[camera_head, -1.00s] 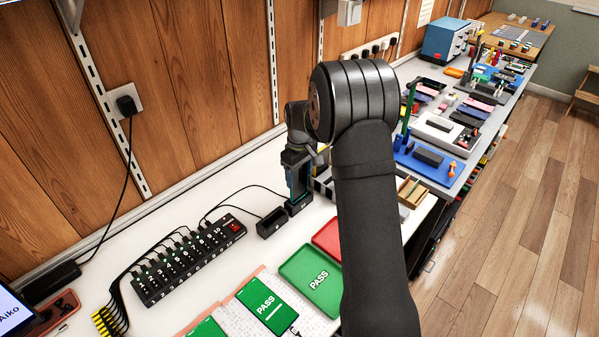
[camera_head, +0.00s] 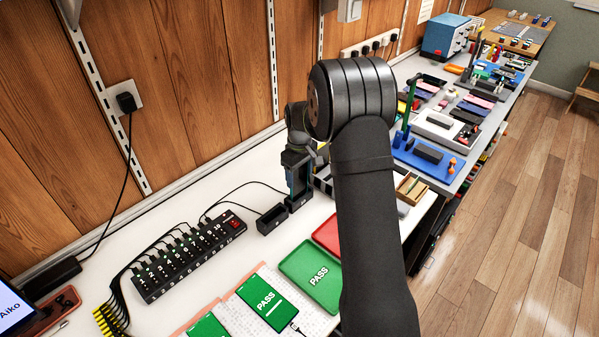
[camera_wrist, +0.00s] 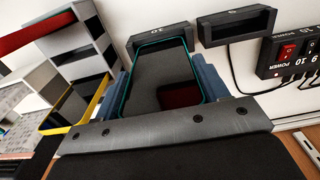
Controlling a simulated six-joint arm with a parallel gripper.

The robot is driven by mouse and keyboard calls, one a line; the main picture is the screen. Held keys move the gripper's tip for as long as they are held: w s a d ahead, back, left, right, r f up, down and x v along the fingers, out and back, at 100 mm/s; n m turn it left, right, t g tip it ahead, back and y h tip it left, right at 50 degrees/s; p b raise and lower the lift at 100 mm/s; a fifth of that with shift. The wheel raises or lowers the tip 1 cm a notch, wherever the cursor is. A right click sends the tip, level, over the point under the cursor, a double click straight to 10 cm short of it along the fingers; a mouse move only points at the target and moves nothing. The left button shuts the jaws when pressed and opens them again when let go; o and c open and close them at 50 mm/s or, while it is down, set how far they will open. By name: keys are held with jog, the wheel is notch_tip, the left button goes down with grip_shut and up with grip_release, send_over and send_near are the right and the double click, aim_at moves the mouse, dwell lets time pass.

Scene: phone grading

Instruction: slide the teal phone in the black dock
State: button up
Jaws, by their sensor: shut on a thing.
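The teal phone (camera_wrist: 160,82) shows in the wrist view as a dark slab with a teal rim. My gripper (camera_wrist: 166,76) is shut on it, with one blue-grey finger at each side edge. The phone's far end meets the black dock (camera_wrist: 178,31) marked 10; I cannot tell how deep it sits in the slot. In the head view my gripper (camera_head: 299,182) points down over the black dock (camera_head: 298,203), and the phone is mostly hidden by the gripper there.
A second black dock (camera_head: 272,221) stands just left, with cables behind it. A numbered power strip (camera_head: 188,258) with a red switch lies further left. Green PASS tray (camera_head: 312,274) and red tray (camera_head: 327,235) lie in front. A yellow-rimmed tray (camera_wrist: 77,110) is left in the wrist view.

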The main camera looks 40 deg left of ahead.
jog(key=shift+f, duration=0.15)
dwell(0.3)
jog(key=shift+f, duration=0.45)
jog(key=o, duration=1.2)
jog(key=shift+r, duration=3.5)
jog(key=shift+f, duration=3.55)
